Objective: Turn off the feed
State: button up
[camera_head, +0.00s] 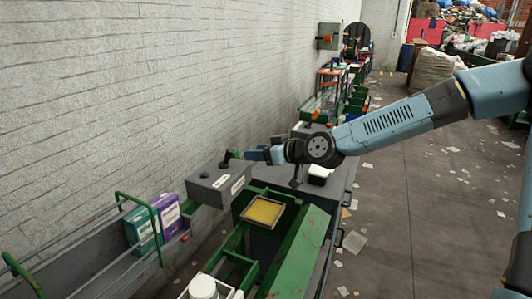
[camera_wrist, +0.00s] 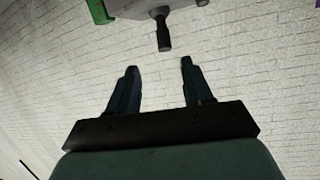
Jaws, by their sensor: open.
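A grey control box (camera_head: 212,188) with a white label and dark knobs on top stands near the wall, left of the middle in the head view. My gripper (camera_head: 240,155) is just above its far right side. In the wrist view my gripper (camera_wrist: 160,66) is open, with nothing between the fingers. A black lever or knob (camera_wrist: 163,34) hangs from a pale grey body (camera_wrist: 150,8) at the top of that view, just beyond the fingertips and roughly centred between them. A green piece (camera_wrist: 98,10) is beside it. I cannot tell the lever's setting.
A teal box (camera_head: 141,229) and a purple box (camera_head: 167,215) stand in a grey chute at left. A yellow-topped tray (camera_head: 263,211) and green frame (camera_head: 303,255) lie below the arm. A white brick wall (camera_head: 120,90) is close behind. The floor at right is littered.

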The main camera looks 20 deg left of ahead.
jog(key=shift+v, duration=1.3)
jog(key=shift+w+f, duration=0.1)
jog(key=s+d+f+h, duration=0.1)
jog(key=d+f+h, duration=0.45)
jog(key=f, duration=0.25)
jog(key=d+r+m+h, duration=0.1)
jog(key=d+m+h, duration=0.3)
jog(key=d, duration=1)
jog(key=s+d+r+m+t+h, duration=0.1)
jog(key=s+d+r+m+h, duration=0.5)
jog(key=d+r, duration=0.55)
jog(key=s+d+r+m+y, duration=0.1)
jog(key=s+d+r, duration=0.2)
jog(key=s+d, duration=0.2)
jog(key=s+d+r+m, duration=0.2)
jog(key=s+d, duration=0.4)
jog(key=s, duration=0.5)
jog(key=shift+d+r+y, duration=0.25)
jog(key=shift+r+y, duration=0.1)
jog(key=shift+r, duration=0.15)
